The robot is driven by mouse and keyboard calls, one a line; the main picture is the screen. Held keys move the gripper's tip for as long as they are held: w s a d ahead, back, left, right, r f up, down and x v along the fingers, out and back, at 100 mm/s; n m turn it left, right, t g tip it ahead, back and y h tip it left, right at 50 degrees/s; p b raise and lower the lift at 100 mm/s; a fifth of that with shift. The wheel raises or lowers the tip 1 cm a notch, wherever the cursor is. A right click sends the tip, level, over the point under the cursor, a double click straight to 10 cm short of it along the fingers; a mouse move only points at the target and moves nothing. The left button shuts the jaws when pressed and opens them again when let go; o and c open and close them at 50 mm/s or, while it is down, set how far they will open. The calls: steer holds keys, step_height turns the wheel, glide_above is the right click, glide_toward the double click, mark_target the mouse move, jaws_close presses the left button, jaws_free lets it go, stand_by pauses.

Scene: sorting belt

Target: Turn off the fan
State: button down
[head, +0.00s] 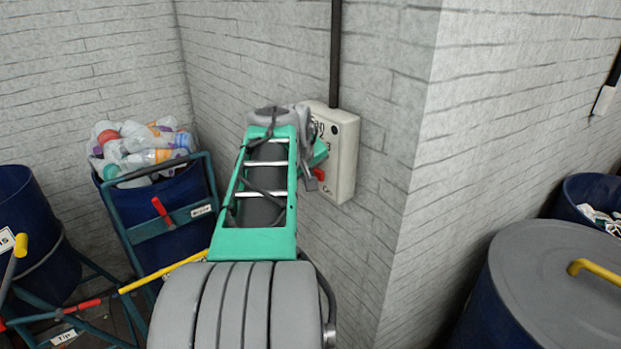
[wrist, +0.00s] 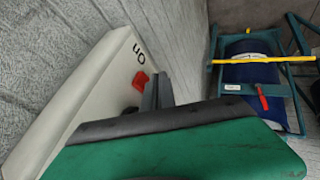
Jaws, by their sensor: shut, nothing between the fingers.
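A cream switch box (head: 345,160) is fixed to the brick wall, with a black conduit running up from it. It has a red switch (head: 319,174) low on its face and dark markings. In the wrist view the box (wrist: 75,95) shows its red switch (wrist: 139,82) beside an upside-down "On" label. My gripper (head: 311,183) is shut and empty, close in front of the box at the red switch. In the wrist view its dark fingertips (wrist: 157,92) are just right of the switch. I cannot tell whether they touch it. No fan is in view.
A blue bin of plastic bottles (head: 150,155) stands in a teal frame at left, near another blue barrel (head: 40,240). A grey-lidded blue barrel (head: 555,280) stands at right, past the wall corner. Another wall box (head: 604,100) is at far right.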

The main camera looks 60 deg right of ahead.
steer(key=a+f+b+v, duration=0.1)
steer(key=a+v, duration=0.1)
steer(key=v, duration=1)
steer(key=shift+a+f+b, duration=0.2)
steer(key=shift+f+b, duration=0.1)
steer(key=shift+b, duration=0.1)
